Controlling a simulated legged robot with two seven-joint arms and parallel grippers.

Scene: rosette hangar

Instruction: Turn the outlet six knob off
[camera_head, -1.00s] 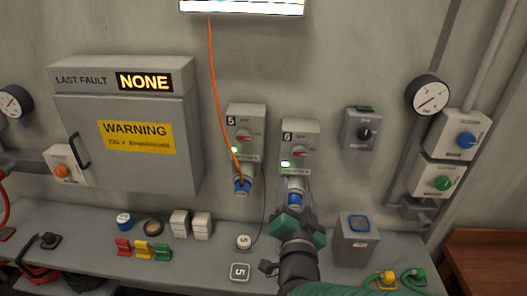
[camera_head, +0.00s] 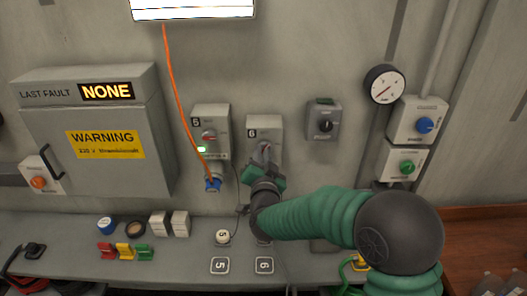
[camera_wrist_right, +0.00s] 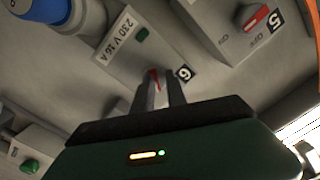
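The outlet six box (camera_head: 264,125) is a grey box with a "6" label on the wall, right of the outlet five box (camera_head: 210,119). Its red knob shows in the right wrist view (camera_wrist_right: 153,79), between the fingers of my right gripper (camera_wrist_right: 161,92). The fingers look closed on it. In the head view, my right gripper (camera_head: 264,158) is at the box's lower front and hides most of the knob. The green lamp of outlet six (camera_wrist_right: 142,34) looks dark in the wrist view. My left gripper is not in view.
An orange cable (camera_head: 181,96) hangs to the blue plug (camera_head: 213,184) under outlet five, whose lamp is lit green. A grey switch box (camera_head: 323,119) is to the right. The bench (camera_head: 190,248) below holds small blocks and coloured clips.

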